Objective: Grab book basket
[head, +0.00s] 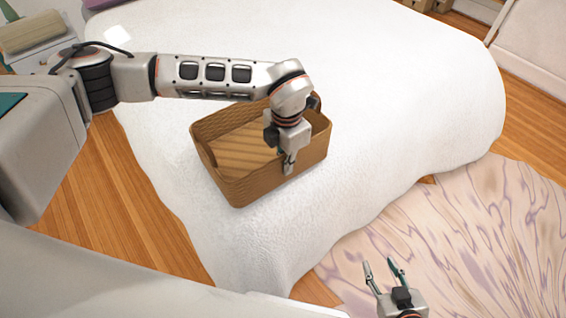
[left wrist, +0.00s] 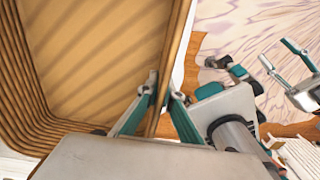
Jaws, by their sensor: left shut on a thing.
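A brown woven basket (head: 240,188) sits on the white bed. It looks empty, with a striped brown floor. My left gripper (head: 287,168) points down at the basket's near right wall and is shut on its rim. In the left wrist view the two fingers (left wrist: 162,105) stand on either side of the basket wall (left wrist: 172,60), one inside and one outside. My right gripper (head: 384,272) is open and empty at the bottom of the head view, apart from the basket. Its fingers also show at the right of the left wrist view (left wrist: 290,68).
The white bed (head: 420,90) is clear around the basket. A purple-patterned rug (head: 470,230) lies on the wooden floor (head: 110,190) at the right. A bedside table (head: 35,50) stands at the top left, and a pale wall (head: 530,50) at the top right.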

